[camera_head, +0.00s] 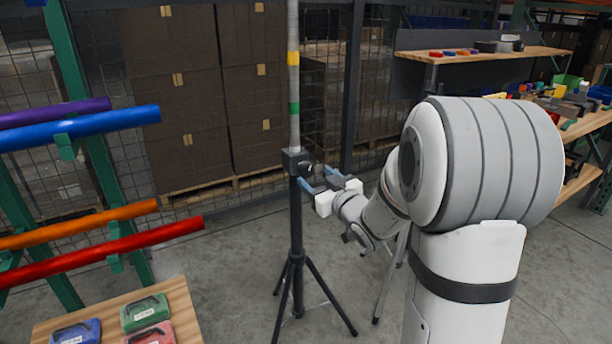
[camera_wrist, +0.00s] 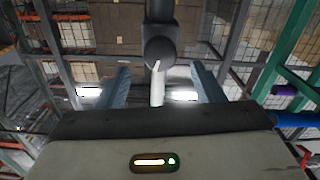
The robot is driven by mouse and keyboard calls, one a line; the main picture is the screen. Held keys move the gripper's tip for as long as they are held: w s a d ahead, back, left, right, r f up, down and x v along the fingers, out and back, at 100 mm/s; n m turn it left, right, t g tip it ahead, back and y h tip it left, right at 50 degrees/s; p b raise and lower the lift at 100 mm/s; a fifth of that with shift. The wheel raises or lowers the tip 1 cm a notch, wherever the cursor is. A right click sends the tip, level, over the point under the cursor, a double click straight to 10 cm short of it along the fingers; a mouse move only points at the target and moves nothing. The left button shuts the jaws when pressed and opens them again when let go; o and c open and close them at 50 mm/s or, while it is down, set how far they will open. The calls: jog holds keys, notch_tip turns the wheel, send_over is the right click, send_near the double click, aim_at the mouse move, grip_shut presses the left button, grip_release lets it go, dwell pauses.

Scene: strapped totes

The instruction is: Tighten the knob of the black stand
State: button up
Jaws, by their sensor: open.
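The black stand (camera_head: 296,225) is upright on splayed legs in the head view. A grey pole (camera_head: 293,75) with a yellow and a green band rises from its black collar (camera_head: 296,160). My gripper (camera_head: 314,178) is at the collar's right side, with its blue-grey fingers pointing at it. In the wrist view my gripper (camera_wrist: 160,78) is open, with a finger on each side. The round dark knob (camera_wrist: 160,50), with a pale mark, shows between and just beyond the fingertips. Contact is not visible. The knob is hard to make out in the head view.
A rack at left holds purple, blue (camera_head: 80,128), orange and red (camera_head: 100,251) tubes. A wooden table (camera_head: 182,299) with green, blue and red cases stands at lower left. Wire mesh and stacked boxes (camera_head: 180,90) are behind. Shelves with parts (camera_head: 490,54) stand at right.

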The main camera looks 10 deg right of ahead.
aim_at(309, 171)
jog(key=x, duration=0.6)
jog(key=shift+b, duration=0.35)
jog(key=shift+c, duration=0.3)
jog(key=c, duration=0.9)
